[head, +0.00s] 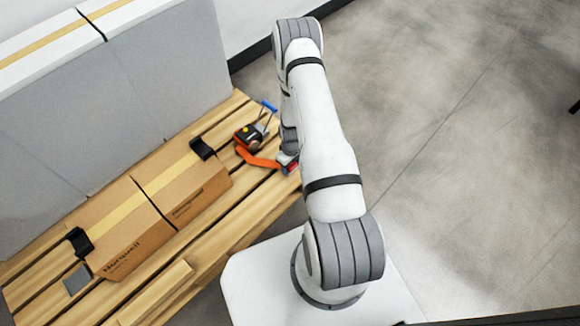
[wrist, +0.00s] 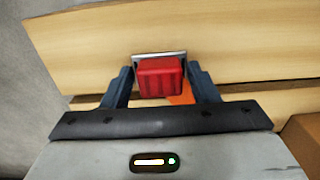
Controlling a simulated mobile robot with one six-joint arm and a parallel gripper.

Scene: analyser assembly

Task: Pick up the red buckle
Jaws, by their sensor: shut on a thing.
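The red buckle (wrist: 160,78) sits between the two fingers of my gripper (wrist: 161,88) in the wrist view. A grey metal edge shows along its far side, and a bit of orange strap shows under it. My gripper is shut on the buckle. In the head view the red buckle (head: 291,168) shows low over the pallet's right edge, partly hidden by my arm. The orange strap (head: 258,160) runs from it to the left. My gripper's fingers are hidden behind my arm in the head view.
A wooden pallet (head: 215,246) bears cardboard boxes (head: 185,186) with black corner pieces (head: 201,149). A tape-dispenser-like tool (head: 250,136) with a blue handle lies near the strap. A tall grey-white block (head: 165,85) stands behind. Bare floor (head: 440,110) is free on the right.

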